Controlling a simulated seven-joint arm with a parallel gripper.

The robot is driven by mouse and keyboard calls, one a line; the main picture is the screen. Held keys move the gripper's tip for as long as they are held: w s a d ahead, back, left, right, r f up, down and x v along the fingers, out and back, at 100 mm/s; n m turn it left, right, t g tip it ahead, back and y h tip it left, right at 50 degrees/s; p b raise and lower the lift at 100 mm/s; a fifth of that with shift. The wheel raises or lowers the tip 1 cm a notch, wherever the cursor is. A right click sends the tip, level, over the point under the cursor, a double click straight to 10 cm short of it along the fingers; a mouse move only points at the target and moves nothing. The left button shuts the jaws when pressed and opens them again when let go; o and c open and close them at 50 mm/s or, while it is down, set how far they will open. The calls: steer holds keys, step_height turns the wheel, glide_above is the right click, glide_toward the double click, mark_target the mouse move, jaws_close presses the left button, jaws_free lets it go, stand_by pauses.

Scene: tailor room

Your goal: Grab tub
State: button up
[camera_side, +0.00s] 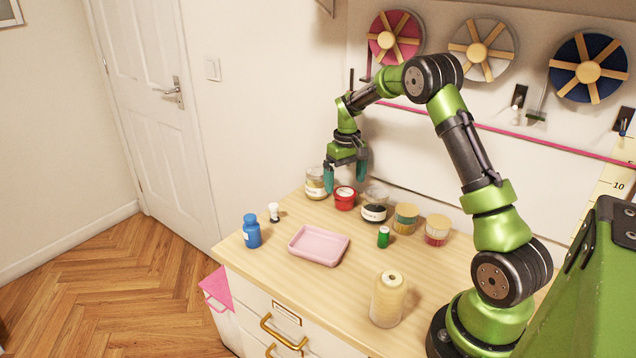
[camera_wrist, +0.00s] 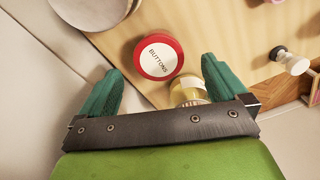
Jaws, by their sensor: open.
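The tub is a small red round one (camera_side: 344,198) on the wooden table near the wall, between two jars. In the wrist view the tub (camera_wrist: 158,57) shows from above, with a white lid disc marked "BUTTONS" inside a red rim. My gripper (camera_side: 347,178) is open and empty, pointing down just above the tub in the side view. In the wrist view the two teal fingers of my gripper (camera_wrist: 160,80) stand apart, and the tub shows beyond and between their tips. The gap between fingers and tub is hard to judge.
A clear jar (camera_side: 316,184) stands close left of the tub and a dark-filled jar (camera_side: 374,206) close right. More jars (camera_side: 405,219), a green spool (camera_side: 383,237), a pink tray (camera_side: 318,260), a blue bottle (camera_side: 251,232) and a thread cone (camera_side: 388,299) stand around.

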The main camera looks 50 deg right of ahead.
mark_target(345, 192)
steer(key=shift+f, duration=3)
steer(key=c, duration=1.1)
